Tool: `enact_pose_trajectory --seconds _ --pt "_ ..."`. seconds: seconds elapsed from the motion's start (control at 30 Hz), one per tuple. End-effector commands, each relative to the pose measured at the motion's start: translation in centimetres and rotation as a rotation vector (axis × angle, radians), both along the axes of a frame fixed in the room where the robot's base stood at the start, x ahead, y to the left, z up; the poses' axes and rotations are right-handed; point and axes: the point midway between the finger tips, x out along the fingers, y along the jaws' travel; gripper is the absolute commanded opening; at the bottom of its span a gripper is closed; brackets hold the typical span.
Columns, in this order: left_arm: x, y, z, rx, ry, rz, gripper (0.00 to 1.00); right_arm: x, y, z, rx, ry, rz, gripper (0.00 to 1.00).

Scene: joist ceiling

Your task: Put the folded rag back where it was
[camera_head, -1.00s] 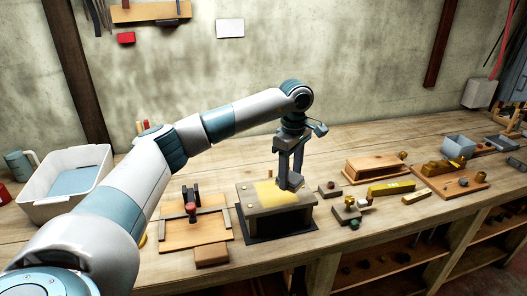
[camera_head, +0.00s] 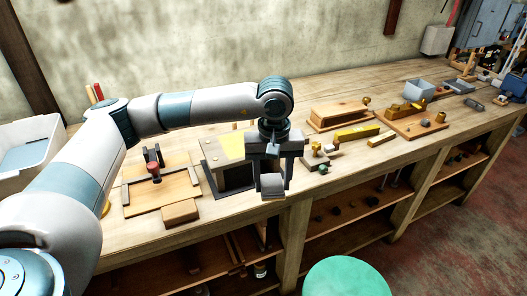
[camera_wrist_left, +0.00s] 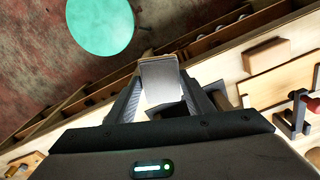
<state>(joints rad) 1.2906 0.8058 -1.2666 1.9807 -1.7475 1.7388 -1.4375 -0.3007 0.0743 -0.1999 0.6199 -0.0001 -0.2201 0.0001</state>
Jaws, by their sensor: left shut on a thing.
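My left gripper (camera_head: 270,186) is shut on the folded rag (camera_head: 273,194), a small grey block-like bundle. The rag hangs between the fingers in front of the bench's front edge, clear of the worktop. In the left wrist view the rag (camera_wrist_left: 160,74) shows as a pale grey square between the fingertips (camera_wrist_left: 160,88). My right gripper is out of view.
A wooden frame board with a clamp (camera_head: 162,190) lies left of the box. Small blocks and a wooden tray (camera_head: 338,117) stand to the right. Open shelves (camera_head: 352,232) run under the worktop (camera_head: 325,165). A round green stool top (camera_head: 345,277) is on the floor in front.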

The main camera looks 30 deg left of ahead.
Motion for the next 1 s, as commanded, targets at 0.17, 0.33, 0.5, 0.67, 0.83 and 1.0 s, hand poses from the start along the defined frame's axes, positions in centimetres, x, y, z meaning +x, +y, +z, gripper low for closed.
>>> enact_pose_trajectory --seconds 0.17,0.33,0.5,0.67,0.83,1.0 --pt "-6.0 -2.7 -3.4 0.000 0.019 -0.351 0.27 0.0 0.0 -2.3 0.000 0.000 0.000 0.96" --pt "-9.2 -3.8 -4.6 -0.006 0.032 -0.534 0.27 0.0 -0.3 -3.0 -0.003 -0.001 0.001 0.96" --pt "-10.1 -4.0 -4.8 -0.008 0.037 -0.581 0.27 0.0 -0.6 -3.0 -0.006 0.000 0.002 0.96" --pt "-10.1 -4.0 -4.7 -0.008 0.037 -0.579 0.27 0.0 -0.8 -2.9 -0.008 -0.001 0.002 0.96" --pt "-10.0 -4.0 -4.7 -0.008 0.037 -0.577 0.27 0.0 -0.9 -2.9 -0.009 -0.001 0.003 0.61" --pt "-10.0 -3.9 -4.7 -0.008 0.037 -0.577 0.27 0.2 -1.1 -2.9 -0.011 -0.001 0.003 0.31"
